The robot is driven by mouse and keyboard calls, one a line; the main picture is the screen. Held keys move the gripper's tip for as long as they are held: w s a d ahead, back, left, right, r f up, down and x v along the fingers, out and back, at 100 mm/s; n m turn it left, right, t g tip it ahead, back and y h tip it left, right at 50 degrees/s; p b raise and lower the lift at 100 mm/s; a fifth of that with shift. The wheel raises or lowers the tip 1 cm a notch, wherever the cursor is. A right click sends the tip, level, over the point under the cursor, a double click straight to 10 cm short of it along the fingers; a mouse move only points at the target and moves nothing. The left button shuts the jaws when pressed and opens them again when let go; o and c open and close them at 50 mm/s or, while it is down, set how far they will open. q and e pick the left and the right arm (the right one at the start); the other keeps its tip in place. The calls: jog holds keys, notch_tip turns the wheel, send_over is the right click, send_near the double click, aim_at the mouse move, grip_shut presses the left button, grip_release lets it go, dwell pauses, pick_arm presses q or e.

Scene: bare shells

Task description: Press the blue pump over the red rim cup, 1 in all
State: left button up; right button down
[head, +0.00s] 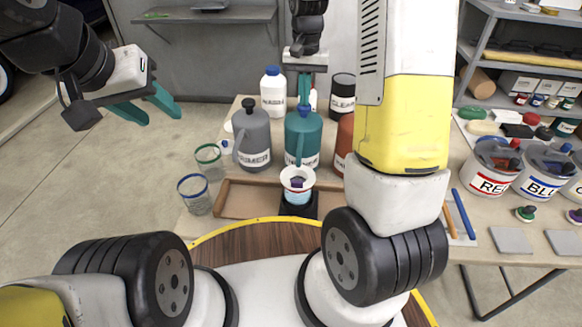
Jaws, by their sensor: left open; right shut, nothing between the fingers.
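My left gripper (151,107) is open and empty, off to the left above the floor.
A grey jug (252,141) and a partly hidden red jug (345,138) flank the teal one. Glasses with green (209,163) and blue (194,195) rims stand left of a brown tray (245,200). Paint buckets (490,172) stand right. My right arm hides part of the table.

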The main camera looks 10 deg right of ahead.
jog(key=shift+f, duration=0.7)
jog(key=shift+r, duration=1.65)
jog(key=shift+r, duration=0.1)
jog(key=shift+r, duration=2.95)
